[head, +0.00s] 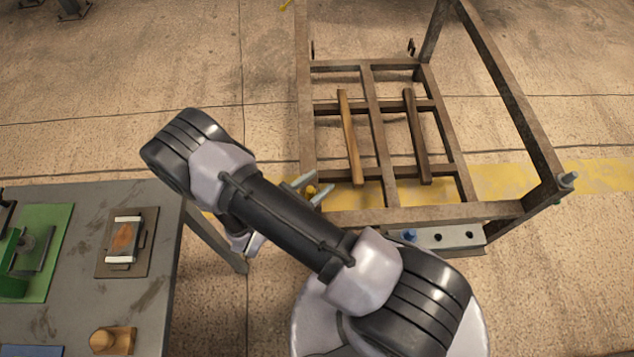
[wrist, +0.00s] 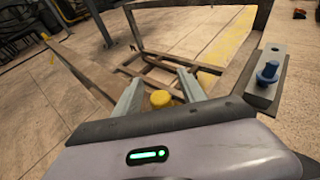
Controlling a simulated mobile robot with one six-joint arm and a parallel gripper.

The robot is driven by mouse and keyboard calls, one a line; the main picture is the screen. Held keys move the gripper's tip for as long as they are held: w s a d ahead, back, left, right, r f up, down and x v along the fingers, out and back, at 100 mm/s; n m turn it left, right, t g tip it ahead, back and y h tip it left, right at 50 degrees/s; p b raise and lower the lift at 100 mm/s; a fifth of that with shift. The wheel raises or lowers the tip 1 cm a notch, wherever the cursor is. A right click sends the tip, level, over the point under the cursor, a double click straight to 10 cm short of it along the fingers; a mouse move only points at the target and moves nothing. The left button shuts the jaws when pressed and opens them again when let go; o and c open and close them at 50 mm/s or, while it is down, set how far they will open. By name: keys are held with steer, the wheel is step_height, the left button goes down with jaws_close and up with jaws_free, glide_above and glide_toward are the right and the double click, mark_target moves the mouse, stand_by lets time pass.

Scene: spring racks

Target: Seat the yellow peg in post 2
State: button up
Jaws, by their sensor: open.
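My gripper (head: 307,190) is open at the near left corner of a brown metal rack. The yellow peg (head: 312,190) shows between its two fingers. In the wrist view the round yellow head of the peg (wrist: 161,98) lies between the spread fingers, with a gap visible on each side. What holds the peg from below is hidden, and I cannot tell how deep it sits. No post numbers are readable.
A grey block (head: 455,236) with dark holes and a blue peg (head: 409,236) is at the rack's near side. A grey table (head: 75,262) with fixtures stands at left. Another small yellow thing (head: 285,5) is at the far left top. Floor beyond is open.

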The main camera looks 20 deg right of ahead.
steer(key=p+v, duration=0.3)
steer(key=v, duration=0.9)
steer(key=s+d+r+m+y, duration=0.1)
steer(key=s+r+m+y, duration=0.2)
steer(key=r+m, duration=0.6)
steer(key=s+d+r+m+y, duration=0.1)
steer(key=s+r+m+y, duration=0.2)
steer(key=r+m+y, duration=0.4)
steer(key=s+d+r+m+y, duration=0.1)
steer(key=s+r+m+y, duration=0.2)
steer(key=r+m, duration=0.8)
step_height(320, 180, up, 10)
steer(key=shift+d+f+m+g+y, duration=0.1)
steer(key=shift+d+m+g+y, duration=0.3)
steer(key=shift+y, duration=0.5)
